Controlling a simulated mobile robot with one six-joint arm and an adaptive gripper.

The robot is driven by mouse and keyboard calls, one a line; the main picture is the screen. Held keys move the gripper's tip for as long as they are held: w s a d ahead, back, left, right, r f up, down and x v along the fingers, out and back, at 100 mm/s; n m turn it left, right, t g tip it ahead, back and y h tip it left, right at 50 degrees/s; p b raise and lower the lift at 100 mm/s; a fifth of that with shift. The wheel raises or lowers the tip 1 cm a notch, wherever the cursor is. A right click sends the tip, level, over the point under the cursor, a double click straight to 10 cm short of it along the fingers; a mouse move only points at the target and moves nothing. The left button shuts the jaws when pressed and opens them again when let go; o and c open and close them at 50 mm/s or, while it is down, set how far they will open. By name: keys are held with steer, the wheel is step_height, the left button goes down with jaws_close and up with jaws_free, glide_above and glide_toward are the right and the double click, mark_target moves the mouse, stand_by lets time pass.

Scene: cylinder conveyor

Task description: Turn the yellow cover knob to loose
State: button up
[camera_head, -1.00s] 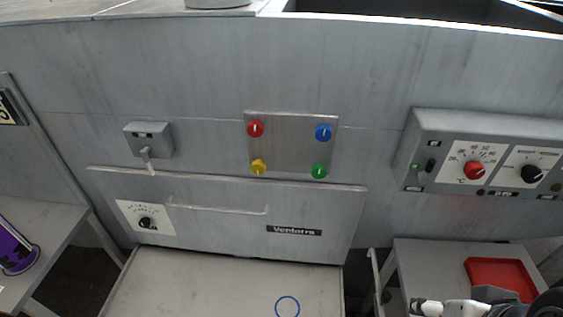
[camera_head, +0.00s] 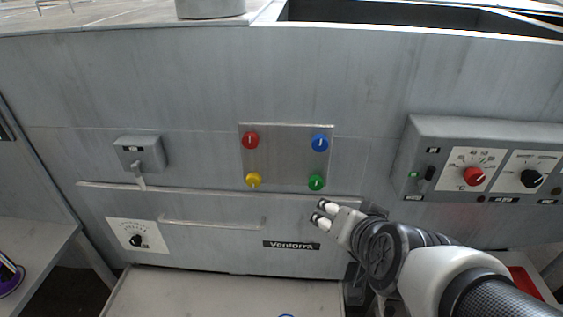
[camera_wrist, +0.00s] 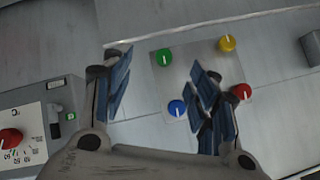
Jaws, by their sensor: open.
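The yellow cover knob (camera_head: 253,180) sits at the lower left of a square metal plate (camera_head: 285,158) on the grey machine front. A red knob (camera_head: 250,140) is above it, a blue knob (camera_head: 320,143) at upper right and a green knob (camera_head: 316,182) at lower right. My gripper (camera_head: 320,213) is below and right of the green knob, open and empty, apart from the yellow knob. In the wrist view the yellow knob (camera_wrist: 227,43) is at the top with a pale pointer line, beyond the open fingers (camera_wrist: 165,85); the green knob (camera_wrist: 164,57) shows between them.
A control box with a red dial (camera_head: 474,176) and black dial (camera_head: 531,178) juts out at right. A lever switch (camera_head: 139,157) is at left. A drawer front with a long handle (camera_head: 212,223) lies below the plate. A red tray (camera_head: 527,285) is partly hidden by my arm.

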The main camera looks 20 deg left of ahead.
steer(key=w+a+f+t+y, duration=0.1)
steer(key=w+a+f, duration=0.2)
steer(key=a, duration=0.5)
steer(key=m+t+b, duration=0.4)
steer(key=t, duration=0.3)
glide_toward(254, 182)
steer(key=b+x, duration=0.2)
steer(key=x, duration=0.7)
steer(key=shift+w+a, duration=0.1)
steer(key=shift+c, duration=0.4)
steer(key=c, duration=1)
